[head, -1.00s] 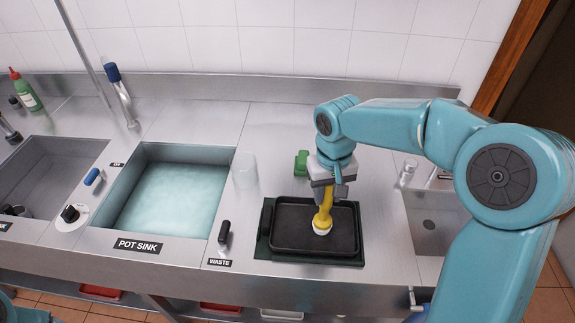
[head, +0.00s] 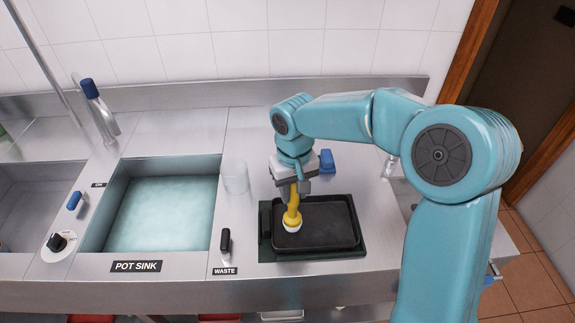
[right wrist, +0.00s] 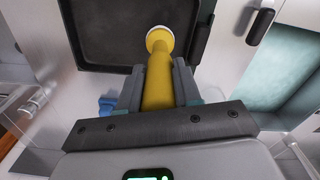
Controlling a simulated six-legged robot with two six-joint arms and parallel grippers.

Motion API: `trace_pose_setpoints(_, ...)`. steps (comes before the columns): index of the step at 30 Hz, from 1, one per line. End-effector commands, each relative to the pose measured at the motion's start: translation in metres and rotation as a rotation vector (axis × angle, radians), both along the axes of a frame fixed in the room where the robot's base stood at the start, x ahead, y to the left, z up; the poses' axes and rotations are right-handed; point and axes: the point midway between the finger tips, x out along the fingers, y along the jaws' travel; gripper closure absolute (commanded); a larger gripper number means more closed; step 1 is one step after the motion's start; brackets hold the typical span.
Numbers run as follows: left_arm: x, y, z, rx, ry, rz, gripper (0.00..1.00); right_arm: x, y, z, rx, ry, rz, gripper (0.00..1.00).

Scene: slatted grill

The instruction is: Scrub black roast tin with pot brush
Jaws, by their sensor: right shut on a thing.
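The black roast tin (head: 335,228) lies on a dark green mat (head: 263,243) on the steel counter; it also shows in the right wrist view (right wrist: 105,35). My right gripper (head: 293,188) is above the tin's left part, shut on the yellow handle of the pot brush (head: 293,211). The brush points down, its whitish head at the tin's floor near the left side; I cannot tell whether it touches. In the right wrist view the brush (right wrist: 158,85) sits between the fingers. My left gripper is not in view.
The pot sink (head: 160,215) holds cloudy bluish water, left of a clear cup (head: 235,176) and the black waste lever (head: 225,242). A blue block (head: 327,161) stands behind the tin. A tap (head: 100,112) rises behind the sink.

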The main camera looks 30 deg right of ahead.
Motion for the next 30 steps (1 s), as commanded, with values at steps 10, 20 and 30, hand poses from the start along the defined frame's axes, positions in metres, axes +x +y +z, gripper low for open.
trace_pose_setpoints(10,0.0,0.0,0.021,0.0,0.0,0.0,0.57,-0.002,-0.003,0.035,0.001,0.0,0.001,1.0)
trace_pose_setpoints(20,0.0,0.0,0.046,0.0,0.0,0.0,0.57,-0.001,-0.002,0.067,0.001,-0.001,0.003,1.0)
trace_pose_setpoints(30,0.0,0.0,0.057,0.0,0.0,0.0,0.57,-0.001,-0.002,0.081,0.0,0.0,0.005,1.0)
